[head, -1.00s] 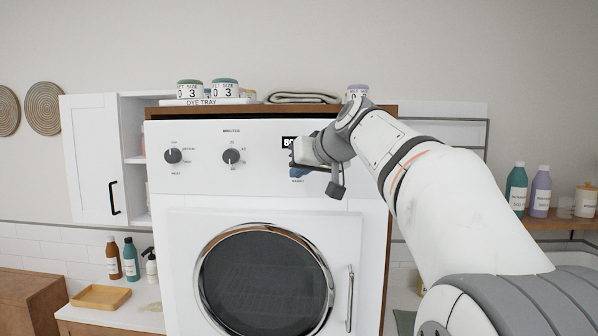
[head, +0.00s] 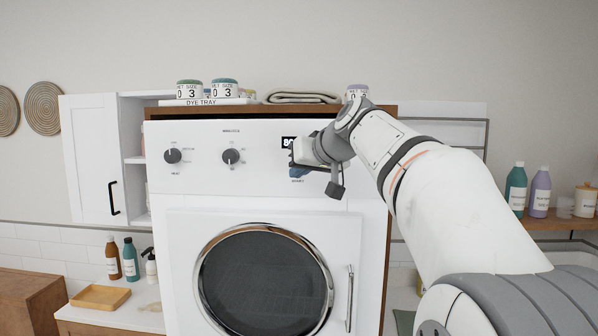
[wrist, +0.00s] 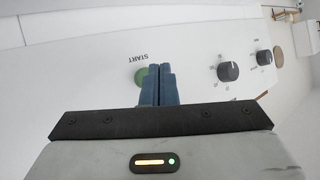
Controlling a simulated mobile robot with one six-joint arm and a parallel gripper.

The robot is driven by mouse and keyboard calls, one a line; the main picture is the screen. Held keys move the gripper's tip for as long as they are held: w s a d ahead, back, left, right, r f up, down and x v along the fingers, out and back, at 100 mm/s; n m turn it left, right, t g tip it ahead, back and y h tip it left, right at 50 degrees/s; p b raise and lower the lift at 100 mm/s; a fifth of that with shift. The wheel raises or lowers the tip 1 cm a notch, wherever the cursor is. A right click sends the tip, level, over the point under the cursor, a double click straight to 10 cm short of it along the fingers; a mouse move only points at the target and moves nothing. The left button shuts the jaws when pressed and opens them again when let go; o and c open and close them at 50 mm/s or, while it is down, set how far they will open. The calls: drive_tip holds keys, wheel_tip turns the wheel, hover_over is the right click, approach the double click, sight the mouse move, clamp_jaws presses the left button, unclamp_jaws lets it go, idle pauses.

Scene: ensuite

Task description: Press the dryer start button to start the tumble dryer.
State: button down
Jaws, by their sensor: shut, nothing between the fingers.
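The white tumble dryer (head: 180,240) faces me with a round dark door window (head: 262,282). The door looks closed. In the wrist view, the green start button (wrist: 141,75) sits on the white panel beside an upside-down START label. My gripper (wrist: 160,70) is shut and empty, its blue fingers together. They overlap the right part of the button in that view; I cannot tell whether they touch it. In the head view my gripper (head: 298,173) is at the panel's right part, by a partly covered display (head: 288,142). The button is hidden there.
Two knobs, a left one (head: 173,156) and a right one (head: 231,156), are on the panel left of my gripper. Jars, a tray (head: 205,102) and a folded towel (head: 303,97) lie on top. A vertical door handle (head: 349,298) stands out below the gripper.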

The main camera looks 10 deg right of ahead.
drive_tip(key=shift+w, duration=0.15)
drive_tip(key=shift+w+d, duration=0.15)
drive_tip(key=shift+w, duration=0.15)
drive_tip(key=shift+w+d, duration=0.15)
drive_tip(key=shift+w, duration=0.3)
idle(0.6)
drive_tip(key=shift+s, duration=0.1)
drive_tip(key=shift+s+a+b, duration=0.3)
drive_tip(key=shift+s+b, duration=0.05)
drive_tip(key=shift+s, duration=0.45)
drive_tip(key=s+a+b, duration=0.2)
drive_tip(key=s+b, duration=0.1)
drive_tip(key=s, duration=0.2)
drive_tip(key=shift+s, duration=0.35)
